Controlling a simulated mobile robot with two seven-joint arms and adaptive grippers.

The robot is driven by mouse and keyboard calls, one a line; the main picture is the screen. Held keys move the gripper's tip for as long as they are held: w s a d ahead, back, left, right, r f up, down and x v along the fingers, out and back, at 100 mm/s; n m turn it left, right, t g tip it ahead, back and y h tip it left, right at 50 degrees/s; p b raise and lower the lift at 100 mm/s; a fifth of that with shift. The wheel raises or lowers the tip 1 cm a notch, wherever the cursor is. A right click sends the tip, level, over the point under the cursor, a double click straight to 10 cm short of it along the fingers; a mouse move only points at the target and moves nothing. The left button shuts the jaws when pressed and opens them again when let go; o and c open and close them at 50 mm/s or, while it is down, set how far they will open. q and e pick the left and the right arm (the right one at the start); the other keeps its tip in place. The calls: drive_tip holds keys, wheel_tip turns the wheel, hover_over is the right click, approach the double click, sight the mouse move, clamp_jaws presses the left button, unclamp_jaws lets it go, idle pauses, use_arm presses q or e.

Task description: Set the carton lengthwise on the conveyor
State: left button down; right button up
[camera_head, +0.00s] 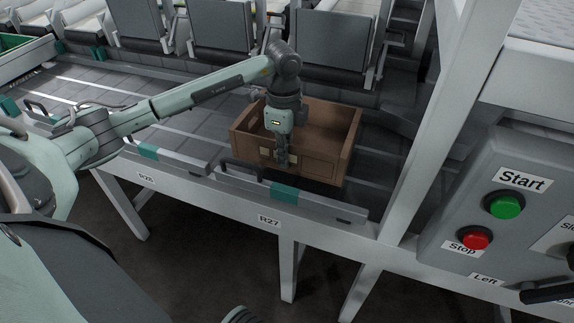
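The carton (318,166) is a brown, open-topped box and looks empty inside. It stands over the grey conveyor bed (205,133) behind the front rail, with its long side facing me. I cannot tell whether its base rests flat on the bed. My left gripper (282,162) points down at the middle of the carton's near wall, with finger parts showing in front of that wall. The gripper hides part of the wall and of the inside, and I cannot tell whether its fingers are closed on the wall. My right gripper is not in view.
A front rail has labels R26 (146,177) and R27 (269,221). A white post (436,120) stands right of the carton. A control panel with a green Start button (505,205) and a red Stop button (476,239) is at the right. Grey chutes (333,44) line the back.

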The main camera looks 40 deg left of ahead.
use_arm(q)
drive_tip(key=shift+f, duration=1.9)
drive_tip(key=shift+f, duration=0.15)
drive_tip(key=c, duration=1.7)
unclamp_jaws()
wheel_tip(320, 180, up, 12)
drive_tip(key=shift+r, duration=0.15)
